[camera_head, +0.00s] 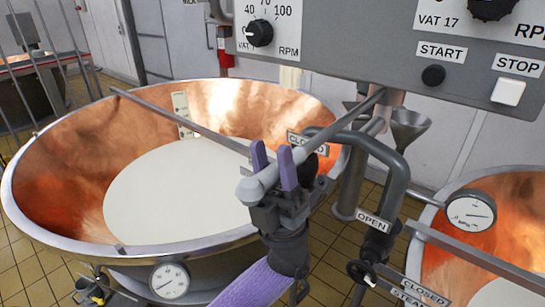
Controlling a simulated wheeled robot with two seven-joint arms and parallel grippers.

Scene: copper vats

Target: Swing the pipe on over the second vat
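The pipe (326,134) slopes down to the left from below the control panel. Its pale grey end (258,185) lies over the right part of the left copper vat (60,172), which holds white liquid. My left gripper (274,168) has its purple fingers on either side of the pipe near that end, shut on it. The gripper hides part of the vat's near right rim. The second vat (525,190), also copper with white liquid, is at the lower right, cut off by the picture edge. The pipe end is well left of it. My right gripper is not in view.
A dark bent pipe (392,165) with an OPEN label stands between the vats. Flat bars cross the left vat (185,122) and the second vat (480,258). A gauge (470,212) sits at the second vat's rim. The control panel (350,40) hangs above.

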